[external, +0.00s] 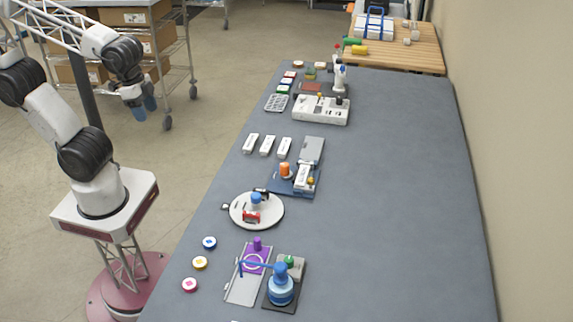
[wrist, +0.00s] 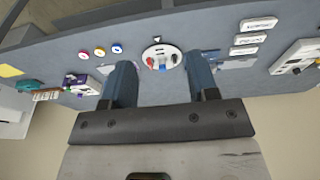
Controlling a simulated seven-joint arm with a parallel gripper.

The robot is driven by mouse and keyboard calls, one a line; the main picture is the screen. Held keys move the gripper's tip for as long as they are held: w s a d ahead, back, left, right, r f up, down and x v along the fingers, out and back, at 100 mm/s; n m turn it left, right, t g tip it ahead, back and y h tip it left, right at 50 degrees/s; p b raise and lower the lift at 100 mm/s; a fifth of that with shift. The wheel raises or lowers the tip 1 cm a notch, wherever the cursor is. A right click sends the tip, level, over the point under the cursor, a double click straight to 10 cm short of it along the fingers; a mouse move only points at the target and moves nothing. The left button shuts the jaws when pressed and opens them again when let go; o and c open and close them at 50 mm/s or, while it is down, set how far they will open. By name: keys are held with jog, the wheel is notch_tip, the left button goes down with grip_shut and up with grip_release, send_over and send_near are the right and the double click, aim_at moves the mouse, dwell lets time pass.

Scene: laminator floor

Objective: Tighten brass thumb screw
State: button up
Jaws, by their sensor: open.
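A small brass-coloured knob (external: 310,181), which may be the brass thumb screw, sits at the right side of a blue-grey fixture (external: 278,188) in the external view. A white block (external: 302,172) lies in that fixture, and an orange knob (external: 285,169) stands at its left. My gripper (external: 141,106) is open and empty, raised beyond the table's left edge with its blue fingers pointing down. In the wrist view my gripper (wrist: 159,62) shows both fingers apart with nothing between them. The right finger partly hides the fixture there, and I cannot make out the brass knob.
A white round plate (external: 271,222) with blue and red parts lies nearer the camera. Three white blocks (external: 267,146) lie behind the fixture. A white machine (external: 321,110) stands farther back. A blue-topped device (external: 281,288) is in front. The table's right half (external: 400,200) is clear.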

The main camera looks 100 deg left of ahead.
jog(key=w+n, duration=0.1)
jog(key=w, duration=0.3)
jog(key=w+r+n, duration=0.1)
jog(key=w, duration=0.3)
jog(key=w+n+g, duration=0.1)
jog(key=w, duration=0.2)
jog(key=shift+w+a+r+h, duration=0.3)
jog(key=shift+w+a+r, duration=0.1)
jog(key=n+g+h, duration=0.3)
jog(key=n, duration=0.7)
send_over(311, 179)
jog(key=w+a, duration=0.1)
jog(key=a, duration=0.2)
notch_tip(311, 179, down, 17)
jog(key=shift+w+a+f+n, duration=0.1)
jog(key=shift+w+f+n, duration=0.05)
jog(key=shift+w+n, duration=0.15)
jog(key=shift+f, duration=0.15)
jog(key=shift+x, duration=3.8)
jog(key=shift+s, duration=0.2)
jog(key=shift+c, duration=0.3)
grip_shut()
